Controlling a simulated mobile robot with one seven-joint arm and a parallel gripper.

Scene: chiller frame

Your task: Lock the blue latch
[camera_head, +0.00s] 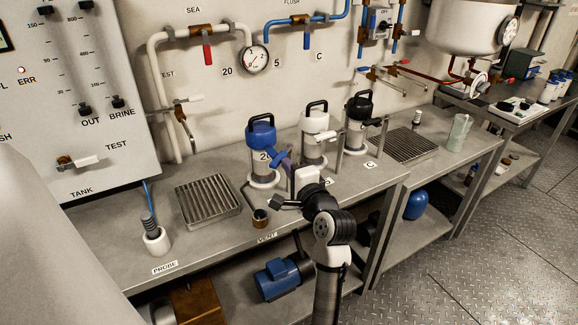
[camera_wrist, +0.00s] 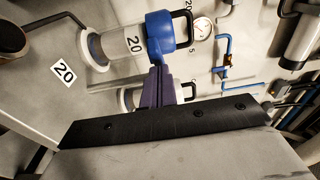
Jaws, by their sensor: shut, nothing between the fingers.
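The canister with the blue cap (camera_head: 261,135) and the number 20 stands on the bench at the left of a row of three. A blue lever-like part (camera_head: 278,157), apparently the latch, sticks out at its right side. In the wrist view the blue cap (camera_wrist: 160,36) is at top centre, tilted by the camera angle. My gripper (camera_head: 288,164) is at the canister's right front. Its purple fingers (camera_wrist: 155,76) are together and empty, with the tips close to the blue part. I cannot tell whether they touch. The fingers partly hide the latch.
A white-capped canister (camera_head: 315,122) stands just right of my gripper, with a black-capped one (camera_head: 358,107) beyond it. A metal grate (camera_head: 208,201) lies to the left. A small dark-topped cup (camera_head: 260,217) stands near the front edge. Pipes and a gauge (camera_head: 256,60) are on the wall behind.

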